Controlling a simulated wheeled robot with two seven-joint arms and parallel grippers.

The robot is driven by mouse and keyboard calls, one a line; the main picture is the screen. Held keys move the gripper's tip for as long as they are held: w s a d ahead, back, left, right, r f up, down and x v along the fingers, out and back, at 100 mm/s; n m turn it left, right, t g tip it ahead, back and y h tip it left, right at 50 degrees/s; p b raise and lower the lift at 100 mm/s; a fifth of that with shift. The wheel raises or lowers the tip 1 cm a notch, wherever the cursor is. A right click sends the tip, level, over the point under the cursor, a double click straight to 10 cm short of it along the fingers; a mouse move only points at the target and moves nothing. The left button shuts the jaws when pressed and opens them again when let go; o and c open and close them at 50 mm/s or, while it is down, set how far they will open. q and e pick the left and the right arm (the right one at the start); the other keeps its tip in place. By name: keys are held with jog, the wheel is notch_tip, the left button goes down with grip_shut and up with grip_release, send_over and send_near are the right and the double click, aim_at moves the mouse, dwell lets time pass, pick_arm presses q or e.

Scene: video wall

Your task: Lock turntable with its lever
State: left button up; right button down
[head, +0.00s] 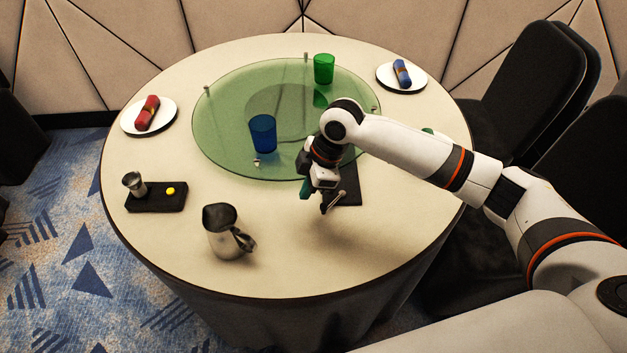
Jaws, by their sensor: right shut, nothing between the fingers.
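The turntable (225,145) is a round, see-through green glass disc on the round table. Small metal posts (207,90) stand around its rim, and a small metal piece (257,162) sits at its near edge. I cannot tell which part is the lever. My right gripper (326,209) is shut and empty, pointing down just off the turntable's near right edge. A dark block (350,185) lies beside it, partly hidden by the gripper and arm. A teal piece (305,190) shows at the gripper's left; I cannot tell whether they touch. My left gripper is out of view.
On the turntable stand a blue cup (263,134) and a green cup (324,69). A metal pitcher (223,232) stands front left, near a black tray (157,203). Plates with red (148,113) and blue (402,73) napkin rolls lie farther back. The tablecloth's front right is clear.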

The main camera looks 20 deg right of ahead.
jog(key=x, duration=0.5)
jog(key=shift+a+f, duration=0.15)
jog(key=shift+f, duration=0.25)
jog(key=d+p, duration=0.1)
jog(key=d, duration=0.2)
jog(key=shift+s+d+r, duration=0.1)
jog(key=shift+s+d, duration=0.05)
jog(key=shift+d, duration=0.1)
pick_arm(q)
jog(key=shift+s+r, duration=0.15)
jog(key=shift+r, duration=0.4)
pick_arm(e)
jog(key=shift+d, duration=0.3)
